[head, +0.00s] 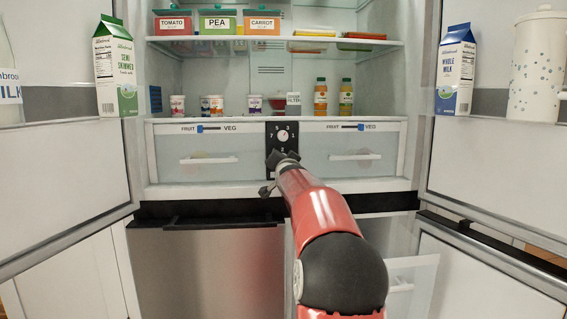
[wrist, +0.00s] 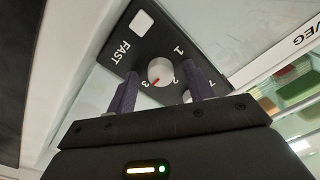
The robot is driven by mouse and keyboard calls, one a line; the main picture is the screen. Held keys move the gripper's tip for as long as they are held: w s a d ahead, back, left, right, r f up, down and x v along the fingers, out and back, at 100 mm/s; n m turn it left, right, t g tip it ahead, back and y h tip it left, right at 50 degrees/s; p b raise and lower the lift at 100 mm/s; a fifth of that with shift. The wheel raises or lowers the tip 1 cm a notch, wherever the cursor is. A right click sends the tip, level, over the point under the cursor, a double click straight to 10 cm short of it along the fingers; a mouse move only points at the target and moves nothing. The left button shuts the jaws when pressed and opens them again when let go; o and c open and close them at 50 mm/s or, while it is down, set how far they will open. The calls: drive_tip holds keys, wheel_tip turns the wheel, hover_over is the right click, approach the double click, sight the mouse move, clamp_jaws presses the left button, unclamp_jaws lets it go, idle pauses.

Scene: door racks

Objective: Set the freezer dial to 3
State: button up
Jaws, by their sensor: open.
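A black control panel (head: 273,128) sits between the two clear drawers in the head view. An upper dial (head: 283,135) shows on it; my gripper (head: 284,159) hides the panel's lower part. In the wrist view the panel (wrist: 122,38) carries FAST beside a white square button. The freezer dial (wrist: 160,70), a round white knob with a red mark, is ringed by 1, 2 and 3. The mark points toward the 3. My gripper (wrist: 160,72) is open, a finger on each side of this knob, with gaps visible. The right finger partly hides another white knob.
The left drawer (head: 208,172) and right drawer (head: 381,172) flank the panel. Both fridge doors stand open, with a green carton (head: 115,70) and a blue carton (head: 455,72) on them. Shelves above hold tubs and bottles. A steel front (head: 205,265) lies below.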

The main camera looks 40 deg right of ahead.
drive_tip(key=b+v, duration=0.3)
drive_tip(key=v, duration=0.5)
drive_tip(key=shift+w, duration=0.15)
idle(0.5)
drive_tip(key=s+a+f+n+g+y+p, duration=0.1)
drive_tip(key=s+a+f+n, duration=0.15)
drive_tip(key=a, duration=0.45)
drive_tip(key=s+a+f+n+g+y, duration=0.1)
drive_tip(key=a+f+y, duration=0.15)
drive_tip(key=a, duration=0.45)
drive_tip(key=s+a+f+n+g+y+p, duration=0.1)
drive_tip(key=a+f+n, duration=0.15)
drive_tip(key=a, duration=0.35)
drive_tip(key=s+a+f+n+g+y, duration=0.1)
drive_tip(key=s+a+f+n+g, duration=0.1)
drive_tip(key=s+a+f, duration=0.3)
drive_tip(key=s+a+f+n+g+y+p, duration=0.1)
drive_tip(key=s+a+f, duration=0.4)
drive_tip(key=s, duration=0.8)
drive_tip(key=s+a+f+n+g+y, duration=0.2)
drive_tip(key=s+a+f+n+g, duration=0.1)
drive_tip(key=s, duration=0.5)
wheel_tip(320, 180, down, 4)
drive_tip(key=a+n, duration=0.1)
drive_tip(key=a, duration=0.1)
drive_tip(key=shift+s+a+g+y+p, duration=0.35)
drive_tip(key=shift+s+a+g+p, duration=0.05)
drive_tip(key=shift+r, duration=0.2)
